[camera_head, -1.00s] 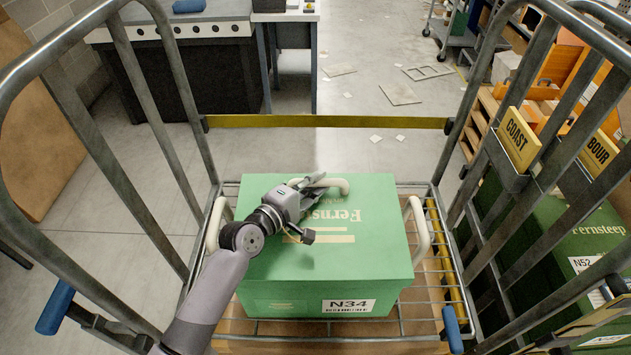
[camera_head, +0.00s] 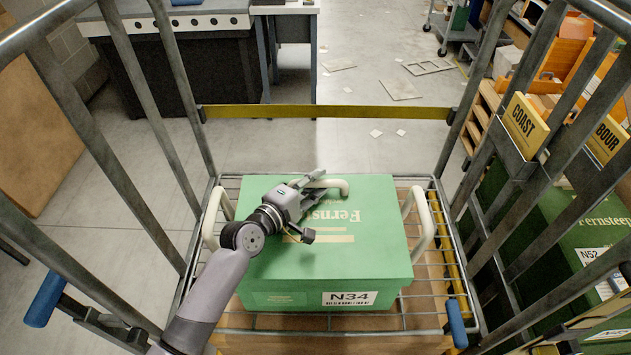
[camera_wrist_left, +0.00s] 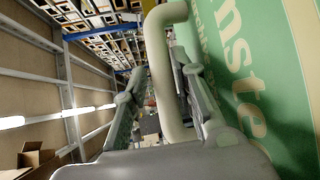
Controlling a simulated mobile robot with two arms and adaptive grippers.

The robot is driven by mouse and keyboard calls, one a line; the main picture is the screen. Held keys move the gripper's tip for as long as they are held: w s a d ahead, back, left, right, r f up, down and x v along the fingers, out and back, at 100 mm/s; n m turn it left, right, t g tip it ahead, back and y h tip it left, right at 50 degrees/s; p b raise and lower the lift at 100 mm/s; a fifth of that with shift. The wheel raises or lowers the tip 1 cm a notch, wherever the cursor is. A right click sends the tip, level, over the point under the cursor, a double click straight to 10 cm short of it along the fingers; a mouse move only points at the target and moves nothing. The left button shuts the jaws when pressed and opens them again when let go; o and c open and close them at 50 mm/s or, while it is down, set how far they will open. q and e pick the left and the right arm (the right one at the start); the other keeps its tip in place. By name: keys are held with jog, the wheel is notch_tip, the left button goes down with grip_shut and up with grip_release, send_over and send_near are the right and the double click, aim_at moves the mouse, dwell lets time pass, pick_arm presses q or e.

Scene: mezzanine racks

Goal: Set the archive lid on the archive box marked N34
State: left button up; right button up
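The green archive box marked N34 (camera_head: 318,299) stands upright in the wire roll cage, its label facing me. Its green top, seemingly the archive lid (camera_head: 350,245), bears "Fernsteep" lettering and a cream handle (camera_head: 340,185). My left gripper (camera_head: 312,207) is just over the top at this handle. In the left wrist view the handle (camera_wrist_left: 166,65) passes between the fingers of my left gripper (camera_wrist_left: 160,105), which stand apart with a gap beside it. My right gripper is not in view.
The roll cage's barred sides (camera_head: 110,150) rise left and right, with a yellow bar (camera_head: 325,111) across the back. Cream loops (camera_head: 422,220) flank the box. A green box marked N52 (camera_head: 590,258) stands outside, right. Flat pieces (camera_head: 400,90) lie on the floor beyond.

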pick_arm(q)
jog(key=shift+o, duration=1.2)
jog(key=shift+s, duration=0.1)
jog(key=v, duration=1.2)
jog(key=shift+r, duration=0.1)
